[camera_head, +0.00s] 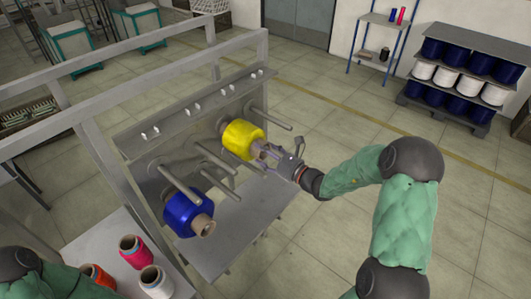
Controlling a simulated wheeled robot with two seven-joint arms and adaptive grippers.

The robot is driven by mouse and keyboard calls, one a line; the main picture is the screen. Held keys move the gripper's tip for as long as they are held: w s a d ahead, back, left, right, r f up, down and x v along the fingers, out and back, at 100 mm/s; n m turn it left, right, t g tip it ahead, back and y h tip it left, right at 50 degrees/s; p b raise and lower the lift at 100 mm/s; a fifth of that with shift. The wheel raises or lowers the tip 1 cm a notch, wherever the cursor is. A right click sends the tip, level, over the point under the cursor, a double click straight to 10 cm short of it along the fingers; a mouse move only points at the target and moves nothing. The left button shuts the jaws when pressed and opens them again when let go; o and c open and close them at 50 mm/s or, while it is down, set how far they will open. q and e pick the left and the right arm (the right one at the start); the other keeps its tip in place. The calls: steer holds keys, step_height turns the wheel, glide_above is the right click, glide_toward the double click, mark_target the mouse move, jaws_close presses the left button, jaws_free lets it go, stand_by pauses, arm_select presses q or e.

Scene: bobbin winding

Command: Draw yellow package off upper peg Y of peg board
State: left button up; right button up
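A yellow package (238,141) sits on an upper peg of the peg board (150,180), with the end of its core tube facing me. My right gripper (264,154) is at that tube end, in front of the package. Its fingers are small here and overlap the tube end, so I cannot tell whether they are closed on it. A blue package (184,212) sits on a lower peg at the front left. My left arm shows only at the lower left corner; its gripper is out of view.
Several bare pegs (180,184) stick out around the packages. Metal frame posts (125,173) stand to the left. A white table (97,250) at lower left holds pink (134,251), orange and white (156,283) packages. A shelf (447,99) of blue and white packages stands far right. The floor between is clear.

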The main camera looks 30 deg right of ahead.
steer(key=shift+r, duration=0.1)
steer(key=c, duration=0.3)
steer(key=shift+r, duration=0.4)
steer(key=p+v, duration=0.1)
steer(key=v, duration=0.7)
stand_by(0.8)
steer(key=shift+d, duration=0.1)
steer(key=v, duration=0.7)
steer(key=shift+s+p, duration=0.4)
stand_by(0.7)
steer(key=shift+d+f, duration=0.1)
steer(key=shift+d, duration=0.05)
